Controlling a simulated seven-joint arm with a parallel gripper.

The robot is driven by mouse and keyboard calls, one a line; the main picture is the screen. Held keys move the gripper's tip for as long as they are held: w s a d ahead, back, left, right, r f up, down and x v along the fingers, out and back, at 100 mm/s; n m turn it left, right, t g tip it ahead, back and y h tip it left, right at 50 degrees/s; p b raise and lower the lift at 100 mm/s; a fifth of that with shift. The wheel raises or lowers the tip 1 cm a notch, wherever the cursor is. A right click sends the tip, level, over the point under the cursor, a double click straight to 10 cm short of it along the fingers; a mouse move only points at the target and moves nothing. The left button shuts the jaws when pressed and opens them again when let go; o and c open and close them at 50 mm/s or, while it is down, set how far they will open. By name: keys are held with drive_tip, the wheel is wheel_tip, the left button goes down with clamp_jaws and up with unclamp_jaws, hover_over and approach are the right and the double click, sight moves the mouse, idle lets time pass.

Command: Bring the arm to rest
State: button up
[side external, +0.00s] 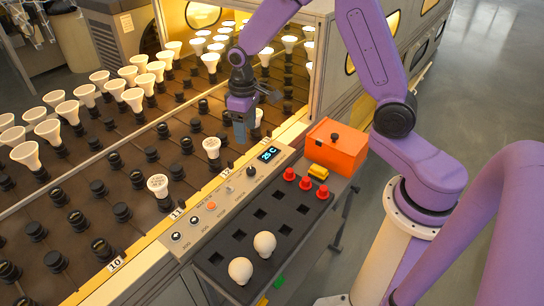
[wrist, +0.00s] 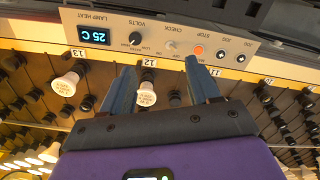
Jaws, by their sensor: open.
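My gripper (side external: 240,138) hangs over the bulb rack near the control panel, its blue fingers apart and pointing down. In the wrist view my gripper (wrist: 160,82) shows empty space between the fingers, with a white bulb (wrist: 146,95) by label 12 seen beyond them. That bulb also stands in the side view (side external: 211,146), in a black socket to the left of my gripper. Another white bulb (side external: 258,117) is partly hidden behind my gripper. A third bulb (side external: 158,185) stands in the rack near label 11.
A control panel (side external: 238,190) reading 25 C borders the rack. A black tray (side external: 222,249) holds two white bulbs and red pieces. An orange box (side external: 336,147) stands behind the tray. Many bulbs fill the rack's far side, beside a lit chamber (side external: 290,20).

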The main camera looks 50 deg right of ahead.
drive_tip(key=s+a+r+n, duration=0.2)
drive_tip(key=s+a+r, duration=0.1)
drive_tip(key=s, duration=0.4)
drive_tip(key=s+a+r+n, duration=0.2)
drive_tip(key=s+a+r, duration=0.15)
drive_tip(key=s, duration=0.45)
drive_tip(key=s+d+r+n, duration=0.1)
drive_tip(key=s+d+n, duration=0.1)
drive_tip(key=s, duration=0.5)
drive_tip(key=s+d+r+n, duration=0.1)
drive_tip(key=s+d+n, duration=0.1)
drive_tip(key=s, duration=0.5)
drive_tip(key=shift+s+r+n, duration=0.2)
drive_tip(key=shift+r+n, duration=0.1)
drive_tip(key=shift+r, duration=0.05)
